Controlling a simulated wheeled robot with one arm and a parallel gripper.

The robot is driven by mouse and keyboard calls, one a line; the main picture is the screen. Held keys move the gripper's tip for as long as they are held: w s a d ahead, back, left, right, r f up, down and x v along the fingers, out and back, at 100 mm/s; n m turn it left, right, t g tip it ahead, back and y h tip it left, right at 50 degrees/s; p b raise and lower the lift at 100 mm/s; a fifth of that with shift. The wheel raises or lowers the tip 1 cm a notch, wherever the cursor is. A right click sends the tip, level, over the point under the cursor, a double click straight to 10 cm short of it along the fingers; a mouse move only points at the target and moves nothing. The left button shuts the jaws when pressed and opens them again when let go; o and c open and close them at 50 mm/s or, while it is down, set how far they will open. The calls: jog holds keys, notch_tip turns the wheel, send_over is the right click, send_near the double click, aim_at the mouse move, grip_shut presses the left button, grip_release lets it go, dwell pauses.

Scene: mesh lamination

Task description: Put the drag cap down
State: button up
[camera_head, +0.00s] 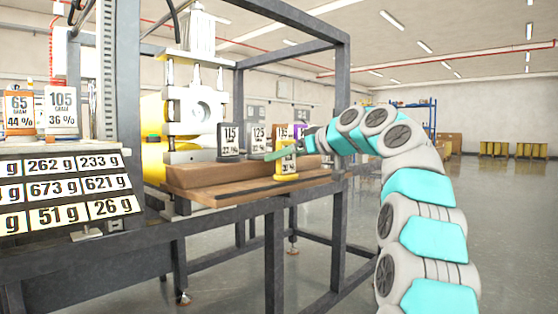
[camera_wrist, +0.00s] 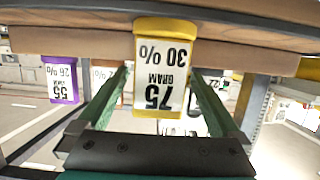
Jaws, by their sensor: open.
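The drag cap, a yellow block with a white label reading 75 GRAM 30 % (camera_wrist: 160,72), stands on the wooden board near its front edge. It also shows in the head view (camera_head: 287,162), partly hidden behind my green finger. In the wrist view it is upside down. My gripper (camera_head: 272,155) is open around the cap. In the wrist view (camera_wrist: 159,76) the two green fingers lie on either side of it, with gaps between.
On the wooden board (camera_head: 225,193) stand grey caps labelled 115 (camera_head: 229,142) and 125 (camera_head: 259,139), and a purple cap (camera_wrist: 62,80). A press (camera_head: 195,110) rises behind. A sloped panel of gram labels (camera_head: 65,188) is at left. A dark metal frame surrounds the station.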

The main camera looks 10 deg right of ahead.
jog(key=v, duration=0.9)
